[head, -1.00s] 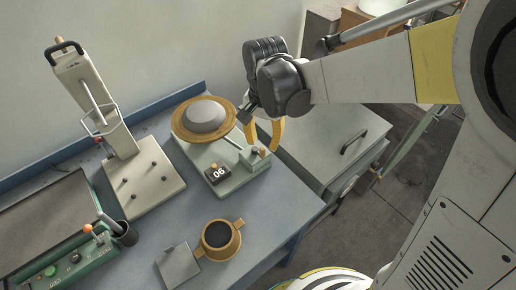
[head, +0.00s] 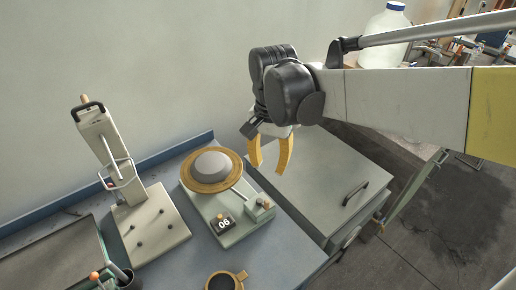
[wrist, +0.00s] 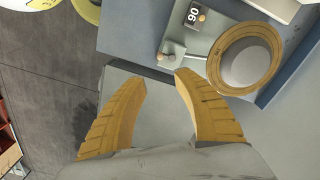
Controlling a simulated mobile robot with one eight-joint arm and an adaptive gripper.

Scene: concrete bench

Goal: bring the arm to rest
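My gripper (head: 269,168) has two curved yellow fingers. In the head view it hangs in the air above the grey cabinet, to the right of the scale-like device. In the wrist view the two fingers (wrist: 160,88) stand well apart with nothing between them. My gripper touches nothing that I can see. The device (head: 231,213) has a green-grey base, a small dark display reading 06 and a round wooden plate (head: 189,180) with a grey dome (head: 211,165) on it. It also shows in the wrist view (wrist: 180,52).
The blue bench (head: 270,255) holds a beige lever press (head: 150,222) and a tan cup (head: 222,283) at the front edge. A grey cabinet (head: 330,180) with a dark handle stands right of the bench. A large white jug (head: 386,38) stands behind my arm. Open floor lies at right.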

